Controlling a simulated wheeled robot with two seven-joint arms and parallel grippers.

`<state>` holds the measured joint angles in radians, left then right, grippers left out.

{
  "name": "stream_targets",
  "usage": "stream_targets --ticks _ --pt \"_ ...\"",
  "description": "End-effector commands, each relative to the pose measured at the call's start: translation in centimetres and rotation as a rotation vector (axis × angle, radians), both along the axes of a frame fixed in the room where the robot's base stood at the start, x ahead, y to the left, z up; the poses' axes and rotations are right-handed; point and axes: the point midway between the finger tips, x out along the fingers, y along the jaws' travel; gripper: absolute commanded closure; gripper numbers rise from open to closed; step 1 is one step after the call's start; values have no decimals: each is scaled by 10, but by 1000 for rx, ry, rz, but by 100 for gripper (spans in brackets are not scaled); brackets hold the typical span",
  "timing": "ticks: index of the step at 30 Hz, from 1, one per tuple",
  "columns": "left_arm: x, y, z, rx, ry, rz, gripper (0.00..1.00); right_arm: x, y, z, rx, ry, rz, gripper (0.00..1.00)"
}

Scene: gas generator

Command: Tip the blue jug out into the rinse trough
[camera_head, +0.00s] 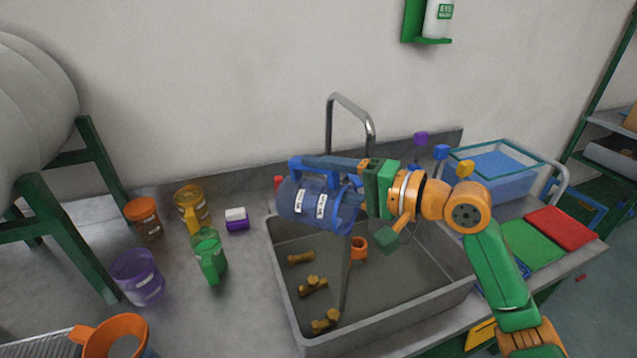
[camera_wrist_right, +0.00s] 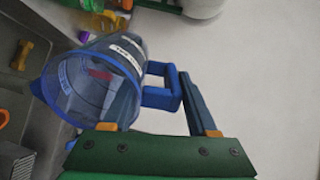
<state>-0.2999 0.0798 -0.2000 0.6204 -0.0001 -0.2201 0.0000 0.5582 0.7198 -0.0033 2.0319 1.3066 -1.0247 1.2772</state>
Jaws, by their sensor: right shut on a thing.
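The blue jug (camera_head: 310,203), clear-bodied with white labels, is held on its side above the back left part of the grey rinse trough (camera_head: 390,322). Its handle is uppermost and its blue-rimmed mouth faces right, towards my wrist. My right gripper (camera_head: 358,168) is shut on the handle. The right wrist view shows the jug (camera_wrist_right: 105,75) with its open mouth towards the camera and its spout to the left. A thin grey streak (camera_head: 346,285) runs below the mouth to the trough floor; I cannot tell whether it is liquid. My left gripper is out of view.
A tap (camera_head: 350,103) rises behind the jug. Several brass fittings (camera_head: 312,287) and an orange ring (camera_head: 359,247) lie in the trough. Orange, yellow, green and purple (camera_head: 138,278) jugs stand on the left counter. A blue bin (camera_head: 500,175) stands at the right.

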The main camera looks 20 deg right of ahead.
Motion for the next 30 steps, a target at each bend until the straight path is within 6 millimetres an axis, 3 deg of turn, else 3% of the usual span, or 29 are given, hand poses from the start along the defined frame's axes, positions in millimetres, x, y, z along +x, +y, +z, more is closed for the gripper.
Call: stream_targets --ticks 30 --pt "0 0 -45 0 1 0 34 -17 -15 6 133 -155 0 100"
